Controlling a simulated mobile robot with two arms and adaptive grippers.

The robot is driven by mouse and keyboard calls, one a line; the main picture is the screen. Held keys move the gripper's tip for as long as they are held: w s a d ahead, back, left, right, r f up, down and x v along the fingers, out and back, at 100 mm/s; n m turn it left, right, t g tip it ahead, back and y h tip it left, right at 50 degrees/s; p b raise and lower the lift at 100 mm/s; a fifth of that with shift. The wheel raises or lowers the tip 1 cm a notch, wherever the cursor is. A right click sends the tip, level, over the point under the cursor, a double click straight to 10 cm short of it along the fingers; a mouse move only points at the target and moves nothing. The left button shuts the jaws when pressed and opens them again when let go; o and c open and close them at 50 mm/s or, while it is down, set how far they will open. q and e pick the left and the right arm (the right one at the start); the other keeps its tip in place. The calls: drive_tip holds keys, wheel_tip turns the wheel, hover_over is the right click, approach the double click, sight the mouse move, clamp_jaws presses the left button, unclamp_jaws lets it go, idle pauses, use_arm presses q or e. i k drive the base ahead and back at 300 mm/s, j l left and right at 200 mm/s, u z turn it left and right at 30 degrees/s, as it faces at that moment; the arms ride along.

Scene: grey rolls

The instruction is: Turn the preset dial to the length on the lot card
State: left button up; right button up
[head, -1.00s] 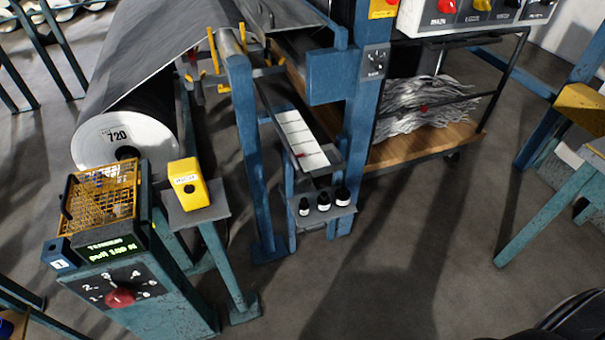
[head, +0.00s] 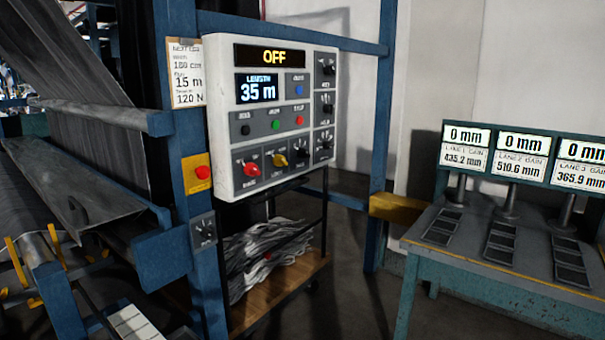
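A white control panel (head: 320,110) on the blue frame has a display reading OFF (head: 270,55) and a length display (head: 257,87) reading 35 m. Its lower row holds a red knob (head: 251,168), a yellow knob (head: 280,160) and a black knob (head: 303,152). Small black knobs (head: 327,105) run down its right side. The small labels are too blurred to tell which is the preset dial. The lot card (head: 187,75) hangs left of the panel; it reads 180 cm, 15 m and 120 N, its top line unclear. Neither gripper is in view.
A red button on a yellow box (head: 198,174) and a small dial plate (head: 204,232) sit on the blue post. A cart (head: 275,285) with grey scrap stands below the panel. A teal bench (head: 500,265) with gauge displays stands right. Dark floor lies between.

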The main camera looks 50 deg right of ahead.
sight(326, 145)
drive_tip(key=l+z, duration=0.1)
drive_tip(key=z, duration=1.6)
